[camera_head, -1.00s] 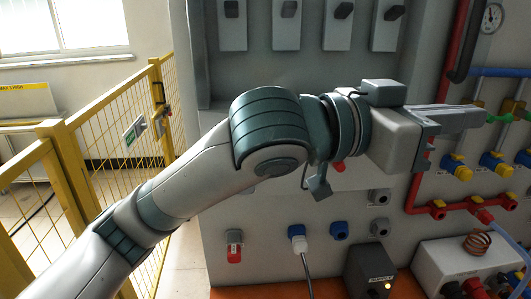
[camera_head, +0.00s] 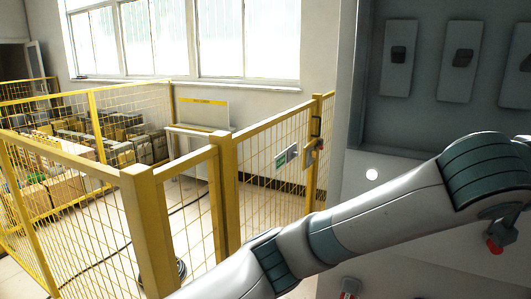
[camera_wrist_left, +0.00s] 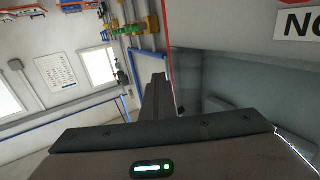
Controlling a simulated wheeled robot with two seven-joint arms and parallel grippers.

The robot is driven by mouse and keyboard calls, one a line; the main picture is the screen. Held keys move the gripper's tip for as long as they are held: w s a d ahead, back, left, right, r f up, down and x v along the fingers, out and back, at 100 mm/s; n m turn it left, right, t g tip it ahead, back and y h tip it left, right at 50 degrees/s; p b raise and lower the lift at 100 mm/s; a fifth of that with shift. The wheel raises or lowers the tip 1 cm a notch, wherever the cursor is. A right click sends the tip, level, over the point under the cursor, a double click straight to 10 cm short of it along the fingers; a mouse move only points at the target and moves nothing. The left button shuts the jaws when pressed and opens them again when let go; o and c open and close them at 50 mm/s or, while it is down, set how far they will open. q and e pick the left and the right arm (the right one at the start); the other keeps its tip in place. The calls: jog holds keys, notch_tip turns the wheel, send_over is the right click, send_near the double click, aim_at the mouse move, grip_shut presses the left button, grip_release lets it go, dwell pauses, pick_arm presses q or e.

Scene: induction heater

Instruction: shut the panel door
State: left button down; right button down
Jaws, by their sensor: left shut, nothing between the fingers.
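The grey panel cabinet (camera_head: 345,130) stands at the right of the head view. Its recess is open to view, with several switch plates such as this one (camera_head: 460,60) inside. No door leaf can be made out for certain in the head view. In the left wrist view, a pale panel with a sign (camera_wrist_left: 300,25) reading "NO" is at the upper right, cut off by the edge; I cannot tell if it is the door. My left gripper (camera_wrist_left: 155,85) is shut and empty, close beside a grey, partly reflective surface (camera_wrist_left: 215,75). My right gripper is in neither view.
Yellow mesh fencing (camera_head: 190,165) stands left of the cabinet, with boxes (camera_head: 120,130) behind it. My left arm crosses the lower right of the head view. In the wrist view, blue pipes (camera_wrist_left: 60,125) run along the wall at left.

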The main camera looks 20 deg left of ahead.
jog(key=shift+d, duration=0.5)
pick_arm(q)
jog(key=shift+a, duration=0.1)
